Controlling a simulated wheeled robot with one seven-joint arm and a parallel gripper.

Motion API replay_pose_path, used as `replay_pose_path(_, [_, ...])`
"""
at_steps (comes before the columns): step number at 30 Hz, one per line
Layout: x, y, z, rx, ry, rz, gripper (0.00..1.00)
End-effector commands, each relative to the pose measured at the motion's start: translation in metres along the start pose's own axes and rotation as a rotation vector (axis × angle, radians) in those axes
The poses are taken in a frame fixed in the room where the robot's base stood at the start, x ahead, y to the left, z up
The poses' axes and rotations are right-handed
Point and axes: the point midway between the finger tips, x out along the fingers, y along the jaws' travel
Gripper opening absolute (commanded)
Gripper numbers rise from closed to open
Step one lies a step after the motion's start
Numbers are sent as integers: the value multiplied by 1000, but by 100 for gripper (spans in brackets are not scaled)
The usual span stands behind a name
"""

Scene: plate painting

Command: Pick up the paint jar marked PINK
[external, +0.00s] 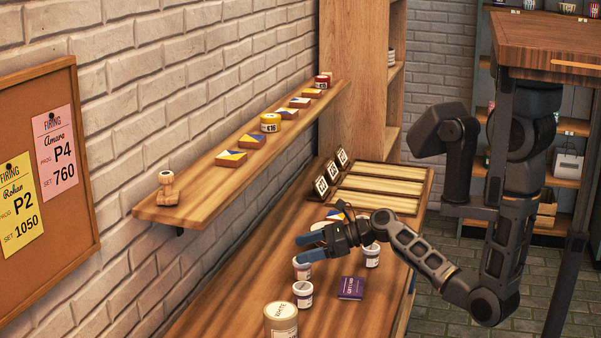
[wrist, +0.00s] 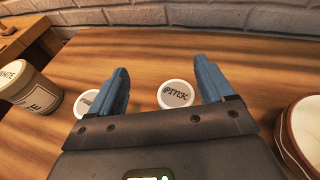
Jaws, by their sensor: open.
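The PINK jar, with a white lid lettered PINK (wrist: 175,94), shows in the wrist view between my fingers, closer to the right finger. My gripper (wrist: 161,66) is open and empty, its two blue fingers apart. In the external view my gripper (external: 306,247) hangs above the wooden worktop, over small white-lidded jars. The jar just below the fingers (external: 302,270) appears to be the PINK one, though its label cannot be read there. Its lid seems lower than the fingers; the exact height gap is unclear.
Another white-lidded jar (wrist: 87,104) is partly hidden by my left finger. A larger WHITE tub (wrist: 38,98) stands further left. A purple booklet (external: 351,288) lies on the worktop. The brick wall and shelf (external: 215,178) bound the back.

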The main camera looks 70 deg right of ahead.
Motion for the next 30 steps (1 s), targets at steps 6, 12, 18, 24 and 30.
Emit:
replay_pose_path(6, [-28, -15, -55, 39, 81, -20, 81])
replay_pose_path(12, [-13, -16, -60, 39, 88, -19, 81])
replay_pose_path(18, [7, -15, -59, 38, 87, -20, 81])
replay_pose_path(24, [36, -14, -61, 37, 88, -21, 81])
replay_pose_path(30, [48, -14, -62, 37, 88, -22, 81])
